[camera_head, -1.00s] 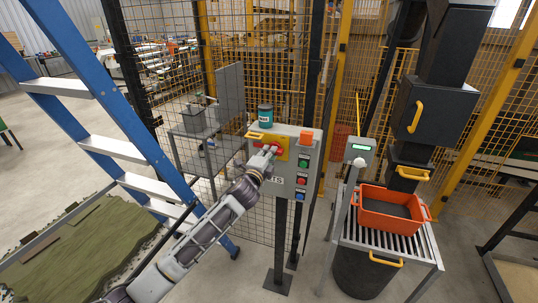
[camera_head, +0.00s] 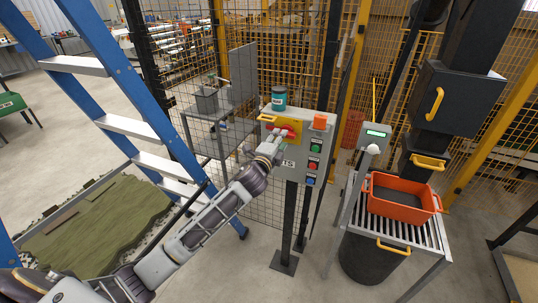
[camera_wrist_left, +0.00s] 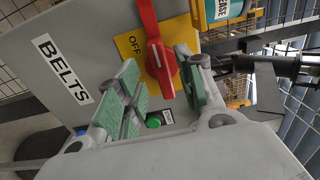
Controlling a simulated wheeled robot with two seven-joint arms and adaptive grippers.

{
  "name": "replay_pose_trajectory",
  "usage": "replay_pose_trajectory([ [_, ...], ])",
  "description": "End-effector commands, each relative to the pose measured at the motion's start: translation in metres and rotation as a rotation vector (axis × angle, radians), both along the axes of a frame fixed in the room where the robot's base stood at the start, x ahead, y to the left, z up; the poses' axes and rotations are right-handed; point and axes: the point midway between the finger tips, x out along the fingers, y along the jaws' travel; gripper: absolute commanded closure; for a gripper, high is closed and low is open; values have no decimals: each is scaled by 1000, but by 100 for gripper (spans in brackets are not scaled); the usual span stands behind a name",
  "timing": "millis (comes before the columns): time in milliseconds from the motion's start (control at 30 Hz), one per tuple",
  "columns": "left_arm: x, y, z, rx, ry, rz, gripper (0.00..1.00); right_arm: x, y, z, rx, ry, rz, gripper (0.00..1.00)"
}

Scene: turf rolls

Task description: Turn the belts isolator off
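A grey control box (camera_head: 300,172) on a dark post carries a BELTS label, also visible in the left wrist view (camera_wrist_left: 63,68). Its isolator is a red handle (camera_wrist_left: 160,62) on a yellow plate (camera_wrist_left: 128,45), with OFF printed on the plate left of the handle. The red part also shows in the head view (camera_head: 294,127), partly covered by my gripper. My left gripper (camera_head: 277,140) is open at the isolator. Its green-padded fingers (camera_wrist_left: 158,88) stand either side of the handle's lower end, with a clear gap on the left. Right-side contact cannot be told. My right gripper is out of view.
A blue ladder (camera_head: 120,90) stands left, mesh fencing behind, an orange crate (camera_head: 398,204) on a roller stand right.

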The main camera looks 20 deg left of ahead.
Motion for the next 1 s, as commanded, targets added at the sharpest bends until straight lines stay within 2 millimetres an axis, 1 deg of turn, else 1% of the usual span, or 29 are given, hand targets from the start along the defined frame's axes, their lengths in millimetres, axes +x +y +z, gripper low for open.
replay_pose_trajectory([
  [100, -12, 0, 0, 0, 0, 0, 62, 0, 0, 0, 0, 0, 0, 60],
  [700, -67, 3, 0, 0, 1, 1, 62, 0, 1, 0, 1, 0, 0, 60],
  [1000, -89, 3, -1, -1, 2, 1, 62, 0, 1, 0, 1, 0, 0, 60],
])
